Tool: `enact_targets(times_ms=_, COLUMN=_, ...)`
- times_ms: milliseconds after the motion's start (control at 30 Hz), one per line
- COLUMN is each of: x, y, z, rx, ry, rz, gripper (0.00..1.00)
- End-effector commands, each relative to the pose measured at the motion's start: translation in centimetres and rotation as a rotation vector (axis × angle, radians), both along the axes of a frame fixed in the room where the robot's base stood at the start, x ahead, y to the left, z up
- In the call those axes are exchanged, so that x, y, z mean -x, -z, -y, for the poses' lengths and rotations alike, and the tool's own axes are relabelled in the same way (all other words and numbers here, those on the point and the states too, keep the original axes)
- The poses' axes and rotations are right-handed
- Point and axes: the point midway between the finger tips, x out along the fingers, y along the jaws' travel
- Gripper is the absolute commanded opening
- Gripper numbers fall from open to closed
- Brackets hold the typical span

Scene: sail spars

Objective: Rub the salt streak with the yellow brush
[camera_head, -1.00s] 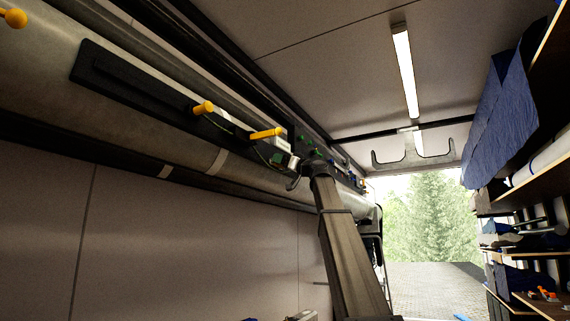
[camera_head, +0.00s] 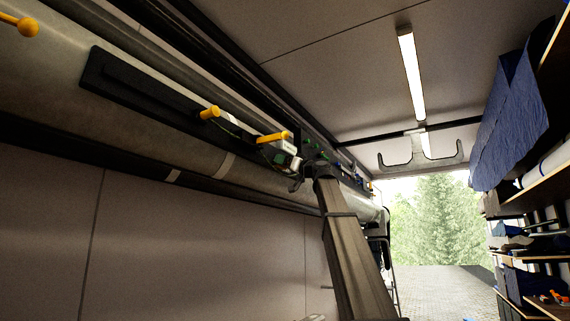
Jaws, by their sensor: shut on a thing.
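My gripper (camera_head: 286,149), small and pale in the head view, is at the dark rack along the spar. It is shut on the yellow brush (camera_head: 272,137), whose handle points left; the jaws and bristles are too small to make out. A narrow whitish streak (camera_head: 236,121) shows at the rack's upper edge, left of the brush; it may be the salt streak. I cannot tell whether the brush touches it.
A second yellow handle (camera_head: 210,112) sticks out of the black panel (camera_head: 130,88) to the left. Small green parts (camera_head: 310,144) sit just right of my gripper. Shelves (camera_head: 535,175) line the right side.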

Motion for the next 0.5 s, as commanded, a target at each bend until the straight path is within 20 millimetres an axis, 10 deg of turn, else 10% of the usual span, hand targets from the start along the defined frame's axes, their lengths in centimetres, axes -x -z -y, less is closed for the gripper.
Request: enact_targets(times_ms=500, x=-2.9, y=0.0, z=2.2, rx=0.001, ry=0.000, rz=-0.001, gripper=0.60)
